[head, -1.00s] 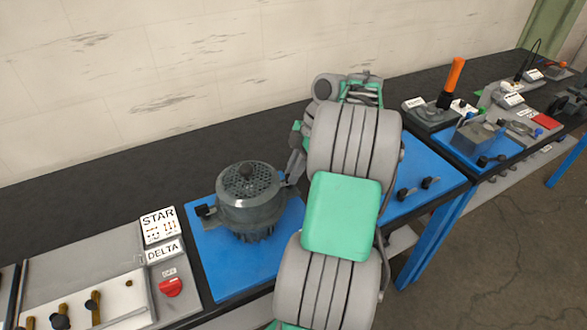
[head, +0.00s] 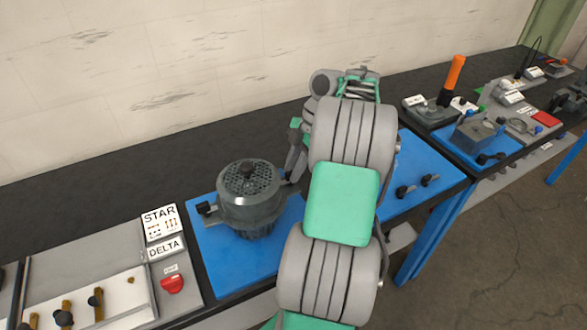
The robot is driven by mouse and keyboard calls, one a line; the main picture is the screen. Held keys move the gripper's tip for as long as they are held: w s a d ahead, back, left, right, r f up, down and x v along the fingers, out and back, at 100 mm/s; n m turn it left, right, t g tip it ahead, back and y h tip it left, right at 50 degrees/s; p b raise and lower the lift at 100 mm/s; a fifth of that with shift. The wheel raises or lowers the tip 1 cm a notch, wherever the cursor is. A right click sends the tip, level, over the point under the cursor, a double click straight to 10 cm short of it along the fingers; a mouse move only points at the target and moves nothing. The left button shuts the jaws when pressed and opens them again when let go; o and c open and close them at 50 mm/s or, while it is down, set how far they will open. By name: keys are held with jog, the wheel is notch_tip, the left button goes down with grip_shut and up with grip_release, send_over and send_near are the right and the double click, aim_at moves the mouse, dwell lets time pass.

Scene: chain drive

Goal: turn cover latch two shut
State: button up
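A round grey motor-like housing with a perforated top cover (head: 248,180) stands on the blue mat. A black latch knob (head: 205,208) shows at its left side. At its right side, my gripper (head: 291,176) reaches down close to the cover's edge. A dark part shows there, but I cannot tell whether it is a latch or a fingertip. The fingers are small and partly hidden by my arm, so their opening and any contact cannot be told. Which latch is number two is not marked in view.
The blue mat (head: 225,265) has free room in front of the housing. Left is a panel with STAR and DELTA labels (head: 162,230) and a red knob (head: 172,284). Right of my arm are black knobs (head: 404,191). An orange-handled device (head: 452,80) stands farther right.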

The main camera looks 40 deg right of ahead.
jog(key=p+v, duration=0.5)
jog(key=v, duration=0.2)
jog(key=shift+d+r, duration=0.2)
jog(key=shift+r, duration=0.15)
jog(key=w+a+r+m, duration=0.1)
jog(key=a, duration=0.2)
jog(key=w+a+r+m, duration=0.1)
jog(key=w+a, duration=0.1)
jog(key=a, duration=0.1)
jog(key=w+a+r+m, duration=0.1)
jog(key=w+a, duration=0.1)
jog(key=a, duration=0.1)
jog(key=shift+w+a+r+h, duration=0.1)
jog(key=shift+a+r+h, duration=0.1)
jog(key=shift+a+h, duration=0.15)
jog(key=a+m, duration=0.1)
jog(key=a, duration=0.3)
jog(key=a+r+m, duration=0.1)
jog(key=a, duration=0.3)
jog(key=w+a+m+t+h+b, duration=0.1)
jog(key=a+m, duration=0.1)
jog(key=a, duration=0.2)
jog(key=shift+a+r, duration=0.2)
jog(key=shift+r, duration=0.2)
jog(key=s+a+f+m+t+h+b, duration=0.1)
jog(key=s+a+f+m, duration=0.3)
jog(key=s+a+m, duration=0.4)
jog(key=shift+s+a+t+h, duration=0.7)
jog(key=shift+s+h, duration=0.05)
jog(key=shift+s, duration=0.3)
